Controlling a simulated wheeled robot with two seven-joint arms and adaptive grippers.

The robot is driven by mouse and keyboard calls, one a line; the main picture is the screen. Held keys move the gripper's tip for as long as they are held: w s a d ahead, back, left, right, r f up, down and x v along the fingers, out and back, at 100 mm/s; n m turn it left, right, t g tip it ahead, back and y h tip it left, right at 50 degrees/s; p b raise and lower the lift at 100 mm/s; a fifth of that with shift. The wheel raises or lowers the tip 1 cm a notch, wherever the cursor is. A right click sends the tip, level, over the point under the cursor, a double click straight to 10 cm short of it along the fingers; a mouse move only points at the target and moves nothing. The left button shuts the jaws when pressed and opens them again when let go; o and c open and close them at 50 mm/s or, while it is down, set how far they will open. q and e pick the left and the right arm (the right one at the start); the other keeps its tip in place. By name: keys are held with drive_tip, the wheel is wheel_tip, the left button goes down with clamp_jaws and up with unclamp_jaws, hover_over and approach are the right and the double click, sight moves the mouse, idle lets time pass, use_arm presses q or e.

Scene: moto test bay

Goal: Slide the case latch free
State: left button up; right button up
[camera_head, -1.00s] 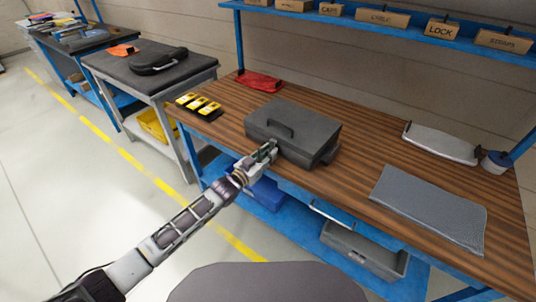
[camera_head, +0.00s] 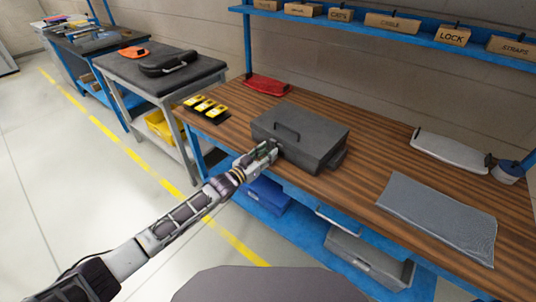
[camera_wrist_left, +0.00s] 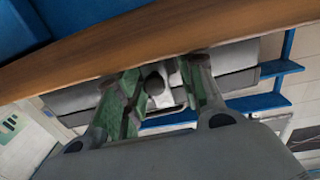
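A dark grey case (camera_head: 315,136) with a top handle (camera_head: 285,131) lies closed on the wooden workbench. My left gripper (camera_head: 268,150) is at the case's front side, near its left end. In the left wrist view, which looks upside down, the two green-padded fingers (camera_wrist_left: 162,88) are apart. A round dark knob (camera_wrist_left: 155,83) on a pale plate, apparently the latch, shows between them, with gaps to the fingers. I cannot tell whether either finger touches it. The latch is hidden behind the gripper in the head view. My right gripper is not in view.
On the bench (camera_head: 365,178) are a grey mat (camera_head: 438,215), a white tray-like item (camera_head: 450,152), a red item (camera_head: 268,85) and several yellow items (camera_head: 205,107). A blue shelf (camera_head: 380,29) with labelled boxes runs above. Bare wood lies right of the case.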

use_arm(q)
drive_tip(key=shift+s, duration=0.15)
drive_tip(key=v, duration=1.1)
drive_tip(key=shift+s+a, duration=0.25)
drive_tip(key=shift+a, duration=0.05)
idle(0.4)
idle(0.6)
